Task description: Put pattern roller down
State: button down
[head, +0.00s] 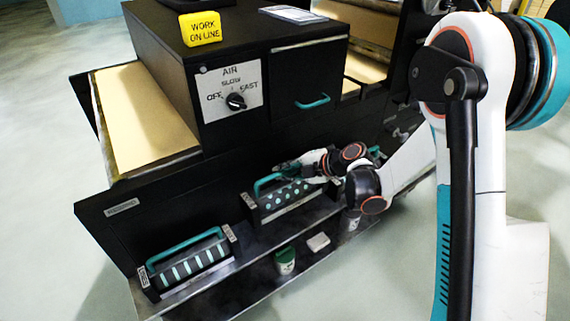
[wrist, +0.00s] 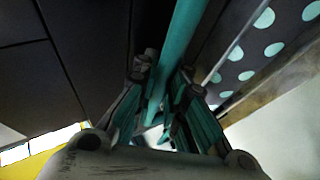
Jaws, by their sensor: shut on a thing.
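The pattern roller (head: 287,197), dark with mint dots and a teal bar handle (head: 262,184), is at the middle of the low front shelf of the black machine. My gripper (head: 285,168) is shut on its handle from above right. In the wrist view, the teal handle (wrist: 183,35) runs between the fingers of my gripper (wrist: 160,122), and the dotted roller (wrist: 246,75) shows to the right. The roller looks level and in line with its labelled holder. Whether it rests there or hangs just above, I cannot tell.
A striped roller (head: 188,268) with a teal handle sits in a holder to the left. A green-and-white cup (head: 285,262), a pale block (head: 318,243) and another cup (head: 350,221) stand along the shelf (head: 240,292). The black machine body (head: 235,140) rises close behind.

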jog(key=shift+f+b, duration=1.75)
jog(key=shift+f, duration=3.3)
jog(key=c, duration=1.6)
grip_release()
jog(key=shift+f, duration=0.1)
jog(key=shift+c, duration=0.2)
